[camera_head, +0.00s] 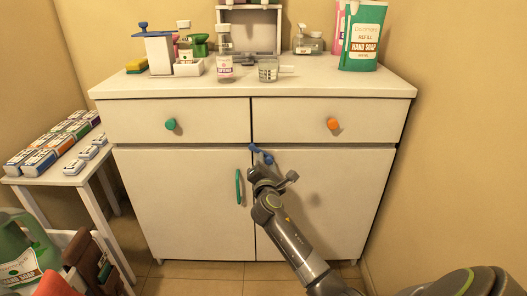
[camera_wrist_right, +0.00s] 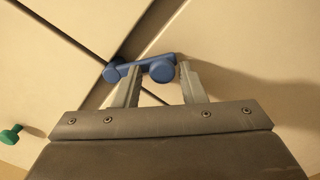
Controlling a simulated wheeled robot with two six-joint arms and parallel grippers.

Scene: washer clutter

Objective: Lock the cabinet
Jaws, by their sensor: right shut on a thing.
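The white cabinet (camera_head: 180,190) has two drawers above two doors, all looking closed. A blue latch (camera_head: 255,149) sits at the top of the seam between the doors. In the right wrist view the latch (camera_wrist_right: 141,66) is a short bar with a round knob at each end, lying across the panel seams. My right gripper (camera_head: 263,170) is at the latch, its two fingers on either side of the right-hand knob, shut on it. A green handle (camera_head: 238,187) is on the left door. My right gripper and arm cover part of the right door. My left gripper is out of view.
The cabinet top holds bottles, a glass jar (camera_head: 268,70) and a green soap refill pouch (camera_head: 364,35). Drawer knobs are green (camera_head: 171,124) and orange (camera_head: 333,124). A side table (camera_head: 62,178) with small boxes stands left, with a green jug (camera_head: 22,250) in front.

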